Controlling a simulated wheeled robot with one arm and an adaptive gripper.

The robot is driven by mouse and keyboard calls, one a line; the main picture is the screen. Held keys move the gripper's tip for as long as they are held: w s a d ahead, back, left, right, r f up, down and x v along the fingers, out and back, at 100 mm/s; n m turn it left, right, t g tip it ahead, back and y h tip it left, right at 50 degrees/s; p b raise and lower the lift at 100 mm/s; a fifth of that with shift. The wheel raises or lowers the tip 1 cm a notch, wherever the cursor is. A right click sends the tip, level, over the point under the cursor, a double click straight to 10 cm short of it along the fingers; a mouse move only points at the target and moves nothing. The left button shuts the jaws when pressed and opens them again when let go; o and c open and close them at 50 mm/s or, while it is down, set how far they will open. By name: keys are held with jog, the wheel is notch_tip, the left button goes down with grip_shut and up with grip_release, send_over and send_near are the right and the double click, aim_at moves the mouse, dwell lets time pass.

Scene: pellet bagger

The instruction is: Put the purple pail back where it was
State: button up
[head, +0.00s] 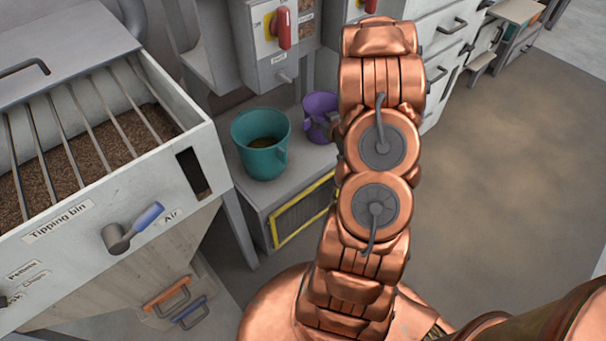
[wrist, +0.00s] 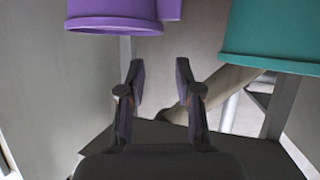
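The purple pail (head: 316,108) stands on the grey low bench, partly hidden behind my arm in the head view. In the wrist view the purple pail (wrist: 110,14) shows at the top left, cut off by the picture edge. My gripper (wrist: 159,66) is open, with nothing between its fingers, apart from the pail's visible part.
A teal pail (head: 262,150) with brown pellets in it stands close left of the purple pail; it also shows in the wrist view (wrist: 275,38). A switch box with a red handle (head: 284,28) hangs above. The tipping bin (head: 95,210) is left. Floor at right is clear.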

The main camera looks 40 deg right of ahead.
jog(key=s+a+r+g+y, duration=0.1)
jog(key=s+a+r+g, duration=0.4)
jog(key=a, duration=0.5)
jog(key=s+a+r+g, duration=0.4)
jog(key=a+r+g, duration=0.15)
jog(key=a, duration=0.45)
jog(key=s+a+r+n+g+y, duration=0.1)
jog(key=s+a+r, duration=0.3)
jog(key=s+a, duration=0.5)
jog(key=s+a+r+n+g+y, duration=0.1)
jog(key=s+a+r+g, duration=0.3)
jog(key=s+a, duration=0.5)
jog(key=s+y, duration=0.1)
jog(key=s, duration=0.2)
jog(key=shift+s+n, duration=0.35)
jog(key=shift+n, duration=0.05)
notch_tip(320, 180, up, 18)
jog(key=w+t+p, duration=0.1)
jog(key=p, duration=1.5)
jog(key=shift+f, duration=0.15)
